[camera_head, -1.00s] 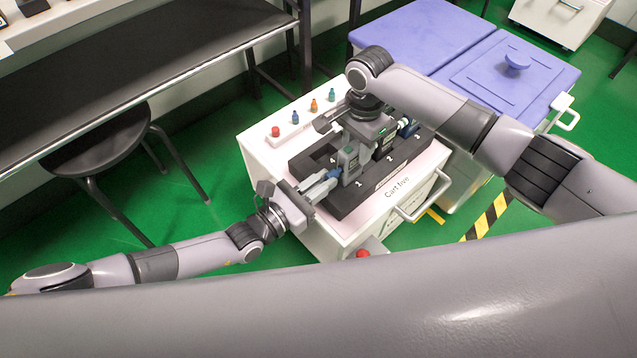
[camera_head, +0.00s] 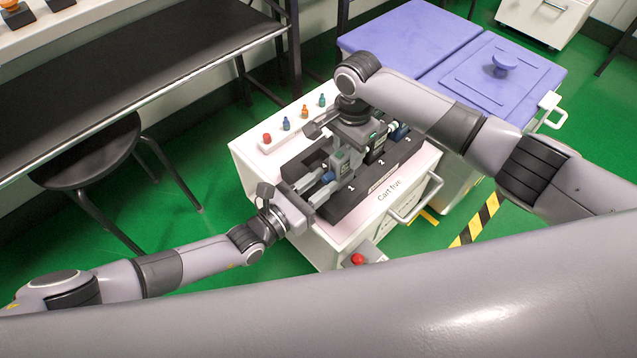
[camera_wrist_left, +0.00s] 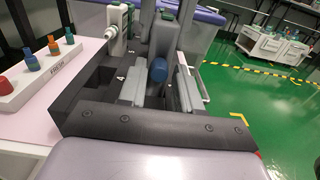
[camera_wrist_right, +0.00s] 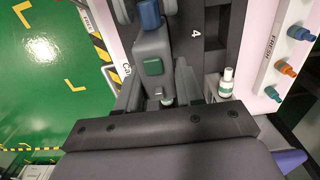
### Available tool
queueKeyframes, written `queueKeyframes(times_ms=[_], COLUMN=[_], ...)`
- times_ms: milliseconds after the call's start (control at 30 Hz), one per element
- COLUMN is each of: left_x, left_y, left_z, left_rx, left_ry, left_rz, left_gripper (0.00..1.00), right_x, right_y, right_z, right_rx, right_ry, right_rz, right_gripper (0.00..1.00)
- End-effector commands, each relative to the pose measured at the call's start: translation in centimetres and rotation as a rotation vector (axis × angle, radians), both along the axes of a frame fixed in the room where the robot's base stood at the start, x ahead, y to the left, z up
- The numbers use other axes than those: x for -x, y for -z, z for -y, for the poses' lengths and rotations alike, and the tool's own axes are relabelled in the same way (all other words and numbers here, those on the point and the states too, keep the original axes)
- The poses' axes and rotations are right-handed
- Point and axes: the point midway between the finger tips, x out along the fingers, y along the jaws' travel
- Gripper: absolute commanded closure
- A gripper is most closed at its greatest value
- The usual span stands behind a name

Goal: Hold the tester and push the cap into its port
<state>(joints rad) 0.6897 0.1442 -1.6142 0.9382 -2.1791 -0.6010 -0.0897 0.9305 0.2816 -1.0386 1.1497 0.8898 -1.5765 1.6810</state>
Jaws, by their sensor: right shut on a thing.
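A blue cap (camera_head: 328,177) sits at the tester's end facing my left arm. It also shows in the left wrist view (camera_wrist_left: 157,70) and the right wrist view (camera_wrist_right: 148,14). How deep it sits in the port I cannot tell. My left gripper (camera_wrist_left: 160,88) is open, its fingers apart on either side of the cap, with gaps.
The rack lies on a white cart (camera_head: 262,195) labelled "Cart five". A strip of coloured caps (camera_head: 290,130) lies along the cart's back-left edge. A red button (camera_head: 357,259) is at the front.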

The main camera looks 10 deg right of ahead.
Motion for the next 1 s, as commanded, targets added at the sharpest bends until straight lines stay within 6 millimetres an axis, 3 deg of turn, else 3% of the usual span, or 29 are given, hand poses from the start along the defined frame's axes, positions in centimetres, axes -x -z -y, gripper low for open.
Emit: queueKeyframes(times_ms=[467,1000], left_x=[0.4,5.0], left_y=[0.1,0.1], left_z=[-0.7,-7.7], left_rx=[-0.002,-0.002], left_ry=[-0.002,-0.001], left_rz=[-0.001,-0.002], left_gripper=[0.55,0.55], right_x=[-0.1,-0.1], right_y=[0.0,0.0], right_z=[0.1,0.1], right_rx=[0.001,0.002], right_ry=[0.001,0.002], right_rz=[0.002,0.002], right_gripper=[0.93,0.93])
